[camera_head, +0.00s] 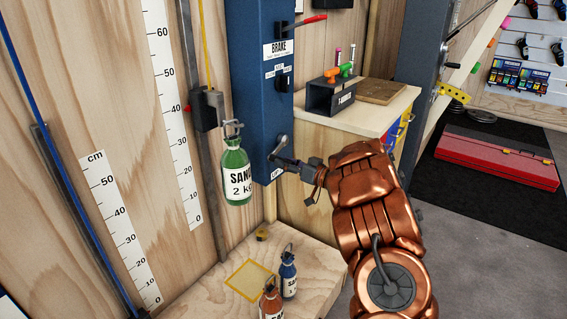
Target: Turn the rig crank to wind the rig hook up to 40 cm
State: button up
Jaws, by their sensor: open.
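The rig crank (279,147) is on the lower part of the blue post (257,80). My gripper (292,163) is open at the crank's handle end; whether it touches the handle is too small to tell. The rig hook (232,127) hangs left of the post and carries a green 2 kg sand bottle (236,172), clear of the wooden base. A dark carriage (206,108) with a red pointer (187,108) is beside the wall scale (172,110). The pointer is above the 30 label, at roughly the 40 level; the exact reading is too small.
A red brake lever (306,21) and a small switch (285,82) are above the crank. A blue bottle (288,272) and an orange bottle (271,300) stand on the wooden base (210,285), near a yellow square outline (248,279). A bench (385,118) stands behind my arm.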

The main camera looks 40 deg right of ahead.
jog(key=v, duration=1)
jog(key=shift+s+d, duration=0.2)
jog(key=shift+s, duration=0.15)
jog(key=shift+w, duration=0.1)
jog(key=w+d+r+m+g+h, duration=0.25)
jog(key=w+d+r+h, duration=0.2)
jog(key=h, duration=0.55)
jog(key=s+a+f+n+g+y+p, duration=0.1)
jog(key=s+a+f+g+y, duration=0.15)
jog(key=s+a+g, duration=1.2)
jog(key=s+a+f+n+g+y, duration=0.1)
jog(key=s+a+f+g+y, duration=0.2)
jog(key=s+a, duration=2.2)
notch_tip(320, 180, up, 23)
jog(key=t+h+p, duration=0.1)
jog(key=p, duration=2.1)
jog(key=shift+a, duration=0.15)
